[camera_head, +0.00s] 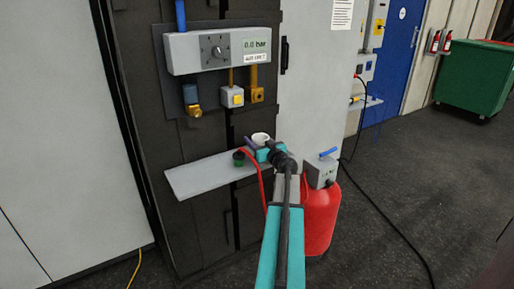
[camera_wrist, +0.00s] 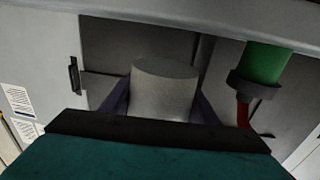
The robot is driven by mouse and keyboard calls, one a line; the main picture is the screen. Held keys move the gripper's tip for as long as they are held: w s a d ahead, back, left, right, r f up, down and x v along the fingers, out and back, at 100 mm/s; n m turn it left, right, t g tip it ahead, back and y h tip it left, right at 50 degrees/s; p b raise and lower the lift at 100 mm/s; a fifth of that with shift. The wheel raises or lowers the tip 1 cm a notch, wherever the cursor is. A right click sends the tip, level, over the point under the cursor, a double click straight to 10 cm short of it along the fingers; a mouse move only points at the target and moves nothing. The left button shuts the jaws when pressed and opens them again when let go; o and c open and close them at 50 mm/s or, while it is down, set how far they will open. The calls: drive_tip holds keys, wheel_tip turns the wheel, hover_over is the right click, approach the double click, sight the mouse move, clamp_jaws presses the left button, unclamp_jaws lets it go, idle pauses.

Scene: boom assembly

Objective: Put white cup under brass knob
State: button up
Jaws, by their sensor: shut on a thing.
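The white cup (camera_head: 260,138) is held at the right end of the grey shelf; I cannot tell if it touches the shelf. It also shows in the wrist view (camera_wrist: 165,90), between the two dark fingers. My gripper (camera_head: 263,150) is shut on the cup, and the wrist hides part of it. A brass fitting (camera_head: 257,94) hangs on the panel above the cup. Another brass piece (camera_head: 194,110) sits lower left, under a blue cylinder. I cannot tell which is the brass knob.
The shelf (camera_head: 200,177) is bare on its left. A pressure box (camera_head: 222,50) reads 0.0 bar. A red tank (camera_head: 321,220) stands to the right.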

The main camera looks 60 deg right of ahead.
idle(0.3)
drive_tip(key=shift+f+b, duration=0.4)
drive_tip(key=shift+f, duration=1.35)
drive_tip(key=shift+f, duration=0.1)
drive_tip(key=o, duration=1)
drive_tip(key=shift+o, duration=0.2)
drive_tip(key=v, duration=1.2)
drive_tip(key=shift+d, duration=0.1)
